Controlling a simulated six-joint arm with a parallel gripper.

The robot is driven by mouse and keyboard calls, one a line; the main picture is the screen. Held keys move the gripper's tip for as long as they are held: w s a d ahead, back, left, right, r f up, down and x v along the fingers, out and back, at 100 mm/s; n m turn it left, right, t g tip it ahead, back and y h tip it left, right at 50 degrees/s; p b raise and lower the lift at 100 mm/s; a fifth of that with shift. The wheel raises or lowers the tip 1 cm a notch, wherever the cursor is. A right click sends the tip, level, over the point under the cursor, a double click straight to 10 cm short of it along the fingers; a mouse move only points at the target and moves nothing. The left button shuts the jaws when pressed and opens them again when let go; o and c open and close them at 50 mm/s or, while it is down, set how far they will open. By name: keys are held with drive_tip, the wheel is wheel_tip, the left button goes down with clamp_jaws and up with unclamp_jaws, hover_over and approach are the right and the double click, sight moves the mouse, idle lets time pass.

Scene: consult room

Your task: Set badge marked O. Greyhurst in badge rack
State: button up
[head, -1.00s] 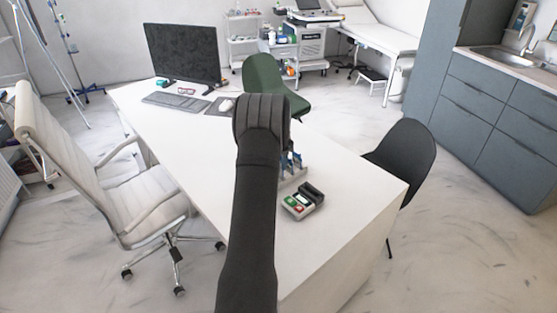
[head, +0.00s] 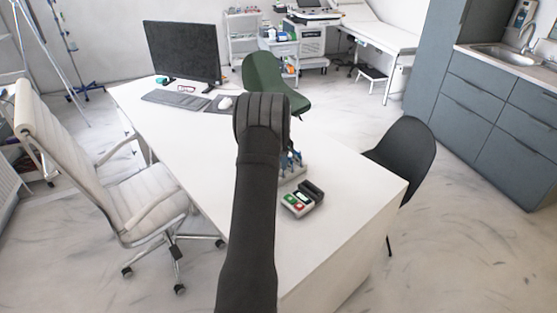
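My dark arm rises through the middle of the head view, and its bulk hides my gripper. A small grey stand with upright blue parts (head: 291,162) shows partly from behind the arm on the white desk; it may be the badge rack, but its left side is hidden. Just in front of it lies a grey tray (head: 287,205) with small green, red and white pieces and a black block (head: 313,189) at its right. The pieces may be badges, but no name can be read, so I cannot tell which is O. Greyhurst.
The white desk (head: 340,190) is clear right of the tray and along its front. A monitor (head: 182,52), keyboard (head: 176,100) and mouse (head: 225,103) stand at its far end. A white chair (head: 75,145), green chair (head: 272,84) and black chair (head: 403,158) surround it.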

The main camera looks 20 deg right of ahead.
drive_tip(key=shift+f, duration=1.2)
idle(0.6)
drive_tip(key=o, duration=1.3)
drive_tip(key=shift+o, duration=0.2)
drive_tip(key=shift+r, duration=3.5)
drive_tip(key=shift+f, duration=3.3)
